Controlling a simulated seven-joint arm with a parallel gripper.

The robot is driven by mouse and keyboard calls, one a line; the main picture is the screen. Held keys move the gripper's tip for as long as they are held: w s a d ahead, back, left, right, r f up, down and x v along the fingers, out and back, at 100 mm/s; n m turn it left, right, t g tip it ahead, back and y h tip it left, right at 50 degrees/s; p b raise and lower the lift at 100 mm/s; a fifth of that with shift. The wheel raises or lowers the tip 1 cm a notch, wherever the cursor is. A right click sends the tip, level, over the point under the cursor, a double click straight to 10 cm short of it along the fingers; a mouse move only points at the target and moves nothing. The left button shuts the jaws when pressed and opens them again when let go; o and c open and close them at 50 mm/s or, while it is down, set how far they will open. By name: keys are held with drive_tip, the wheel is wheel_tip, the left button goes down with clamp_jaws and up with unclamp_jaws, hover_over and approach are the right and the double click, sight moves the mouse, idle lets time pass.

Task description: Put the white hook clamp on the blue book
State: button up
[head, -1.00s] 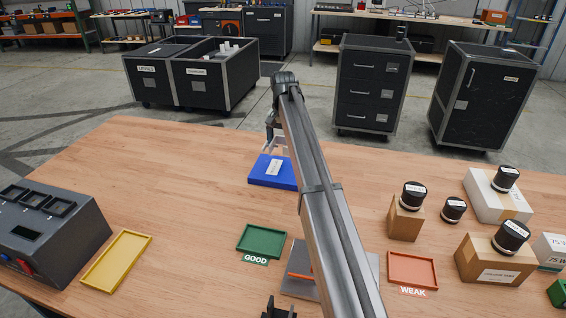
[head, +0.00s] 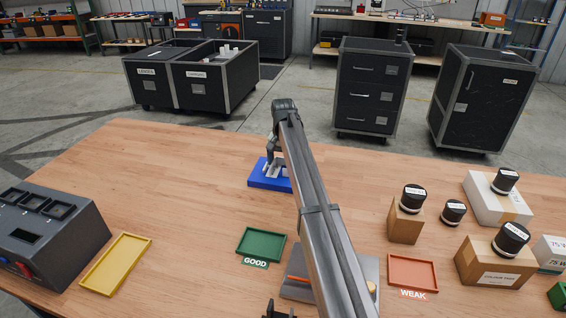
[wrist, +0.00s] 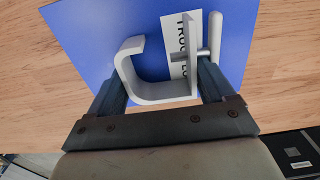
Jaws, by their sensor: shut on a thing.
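The blue book (head: 262,181) lies flat on the wooden table, beyond the green tray. It also shows in the wrist view (wrist: 95,35), with a white label on its cover. The white hook clamp (wrist: 128,72) is between the fingers of my gripper (wrist: 165,85), over the book's cover in the wrist view. Its open hook points left and a screw with a bar is at its right. My gripper (head: 273,170) is shut on the clamp, low at the book. I cannot tell whether the clamp touches the cover.
A green tray (head: 240,243) marked GOOD, a red tray (head: 436,275) marked WEAK and a yellow tray (head: 143,242) lie nearer. Boxes with black-topped jars (head: 404,222) stand at the right. A dark console (head: 75,240) stands at the left. The table left of the book is clear.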

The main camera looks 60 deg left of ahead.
drive_tip(key=o, duration=1.1)
drive_tip(key=shift+f, duration=0.1)
wheel_tip(320, 180, up, 12)
drive_tip(key=shift+r, duration=0.15)
